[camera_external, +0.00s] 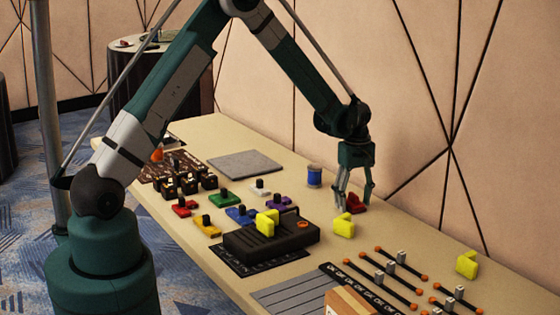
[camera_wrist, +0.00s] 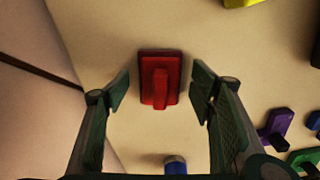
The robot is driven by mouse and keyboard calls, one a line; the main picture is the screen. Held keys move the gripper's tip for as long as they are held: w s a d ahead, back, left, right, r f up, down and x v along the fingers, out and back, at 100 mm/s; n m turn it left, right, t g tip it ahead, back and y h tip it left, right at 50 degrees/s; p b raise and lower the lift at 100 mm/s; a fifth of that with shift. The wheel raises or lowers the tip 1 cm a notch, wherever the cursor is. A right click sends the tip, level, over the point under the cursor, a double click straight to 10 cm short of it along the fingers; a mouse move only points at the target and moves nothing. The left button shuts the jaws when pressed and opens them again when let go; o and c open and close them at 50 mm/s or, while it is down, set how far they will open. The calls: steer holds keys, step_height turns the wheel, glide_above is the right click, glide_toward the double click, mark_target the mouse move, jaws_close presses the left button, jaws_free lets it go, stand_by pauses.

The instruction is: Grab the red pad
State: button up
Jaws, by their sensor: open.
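The red pad (camera_wrist: 172,78) is a flat red block with a raised red ridge as a handle. It lies on the beige table, near the wall. In the external view the red pad (camera_external: 357,203) is partly hidden by my gripper (camera_external: 354,203). In the wrist view my gripper (camera_wrist: 160,88) is open, with one finger on each side of the pad and a gap between each finger and the pad. Nothing is held. I cannot tell how high the fingertips are above the table.
A blue spool (camera_external: 314,176) stands left of my gripper. A yellow block (camera_external: 344,225) is close in front. A black box (camera_external: 280,240) and several coloured knobbed pieces, including a purple one (camera_external: 279,203), lie further left. The wall is close behind the table.

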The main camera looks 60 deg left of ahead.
mark_target(354, 194)
stand_by(0.4)
steer(key=c, duration=1)
steer(key=shift+r+p, duration=0.8)
steer(key=shift+r, duration=4.25)
